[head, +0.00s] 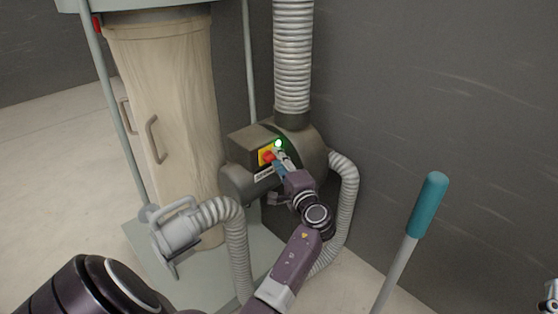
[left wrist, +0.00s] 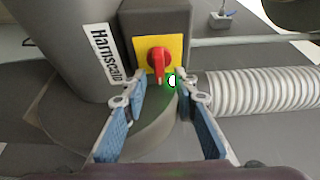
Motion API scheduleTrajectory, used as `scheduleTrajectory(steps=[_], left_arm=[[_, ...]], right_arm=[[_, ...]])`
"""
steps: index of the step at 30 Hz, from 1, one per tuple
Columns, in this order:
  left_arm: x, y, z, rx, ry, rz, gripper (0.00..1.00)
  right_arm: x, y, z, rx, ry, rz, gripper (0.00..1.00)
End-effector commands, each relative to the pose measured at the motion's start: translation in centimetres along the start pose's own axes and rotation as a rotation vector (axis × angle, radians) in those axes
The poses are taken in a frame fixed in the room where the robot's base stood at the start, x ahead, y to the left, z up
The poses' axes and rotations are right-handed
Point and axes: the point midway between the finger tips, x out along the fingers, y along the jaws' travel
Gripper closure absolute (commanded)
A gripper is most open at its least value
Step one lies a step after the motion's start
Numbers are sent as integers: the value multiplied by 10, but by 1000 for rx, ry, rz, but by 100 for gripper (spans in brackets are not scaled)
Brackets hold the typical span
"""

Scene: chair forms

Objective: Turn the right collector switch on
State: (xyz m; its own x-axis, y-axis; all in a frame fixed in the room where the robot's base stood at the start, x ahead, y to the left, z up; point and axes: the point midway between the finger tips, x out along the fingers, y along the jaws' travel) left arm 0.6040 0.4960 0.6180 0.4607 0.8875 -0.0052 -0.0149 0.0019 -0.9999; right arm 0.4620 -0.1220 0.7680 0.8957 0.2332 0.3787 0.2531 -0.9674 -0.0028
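The collector switch is a red rotary knob (left wrist: 158,61) on a yellow plate (left wrist: 177,45), on the dark motor box of the collector. In the left wrist view the knob's handle points up and down the picture. A small green light (left wrist: 172,81) glows beside it. In the head view the red knob (head: 267,157) shows partly, with the green light (head: 278,144) above it. My left gripper (left wrist: 160,80) is open, its blue-padded fingers spread on either side just before the knob, with nothing between them. I cannot tell if they touch. A bit of my right gripper (head: 549,297) shows at the right edge.
A beige dust bag (head: 170,90) hangs left of the motor housing. A grey ribbed hose (head: 293,55) rises above it, and another hose (head: 347,190) curves right. A grey nozzle (head: 178,231) stands at front left. A teal-handled pole (head: 430,205) leans at right.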

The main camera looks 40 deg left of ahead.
Motion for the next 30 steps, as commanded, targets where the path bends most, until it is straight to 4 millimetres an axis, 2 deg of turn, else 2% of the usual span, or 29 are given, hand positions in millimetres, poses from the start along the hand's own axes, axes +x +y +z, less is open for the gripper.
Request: scheduleTrajectory(steps=[5, 18, 24, 30], left_arm=[[-15, 1, 0, 0, 1, 2, 73], [-102, 1, 0, 0, 2, 2, 73], [-118, 0, 0, 1, 1, 0, 73], [-120, 0, 0, 0, 1, 0, 73]], right_arm=[[0, 0, 0, 0, -1, -1, 100], [0, 0, 0, 0, 0, 0, 100], [0, 0, 0, 0, 0, 0, 100], [0, 0, 0, 0, 0, 0, 100]])
